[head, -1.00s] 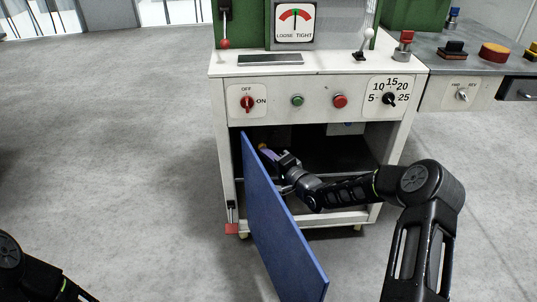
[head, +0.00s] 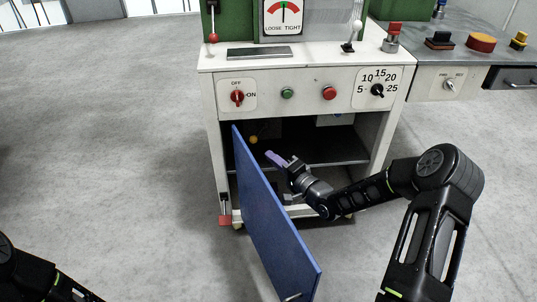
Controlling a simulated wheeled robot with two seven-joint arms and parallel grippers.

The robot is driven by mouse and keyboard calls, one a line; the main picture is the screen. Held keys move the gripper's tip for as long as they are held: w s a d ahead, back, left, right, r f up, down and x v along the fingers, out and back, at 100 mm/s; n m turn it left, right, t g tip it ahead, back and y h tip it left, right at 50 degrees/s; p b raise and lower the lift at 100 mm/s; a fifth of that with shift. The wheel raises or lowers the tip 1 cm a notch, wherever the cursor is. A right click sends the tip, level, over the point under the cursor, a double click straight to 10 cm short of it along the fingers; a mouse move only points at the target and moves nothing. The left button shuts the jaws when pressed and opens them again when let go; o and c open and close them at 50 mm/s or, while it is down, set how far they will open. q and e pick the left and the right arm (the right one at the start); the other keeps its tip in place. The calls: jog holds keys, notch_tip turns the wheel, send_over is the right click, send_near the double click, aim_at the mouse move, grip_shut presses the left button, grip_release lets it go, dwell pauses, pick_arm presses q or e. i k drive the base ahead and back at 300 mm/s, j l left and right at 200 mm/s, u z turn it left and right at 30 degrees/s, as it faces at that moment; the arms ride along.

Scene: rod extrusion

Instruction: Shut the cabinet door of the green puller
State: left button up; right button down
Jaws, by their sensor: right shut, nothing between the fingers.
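The green puller's cabinet is a white box (head: 212,130) with green parts on top. Its blue door (head: 268,220) is hinged at the left side of the opening and stands wide open, swung out toward me. My right gripper (head: 277,159) is shut and empty. It is in front of the open cabinet, to the right of the door's inner face, and appears apart from it. The left arm (head: 35,278) shows only at the lower left corner, and its gripper is out of view.
The cabinet has a dark interior with a shelf (head: 345,155) and a small yellow-orange thing (head: 253,140). A red knob (head: 237,97) and green and red buttons are on the front panel. A grey console (head: 430,80) stands to the right. The floor at left is clear.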

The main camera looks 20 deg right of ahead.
aim_at(294, 274)
jog(key=k+l, duration=0.25)
jog(key=k, duration=0.25)
jog(key=k+l, duration=0.2)
jog(key=k, duration=0.25)
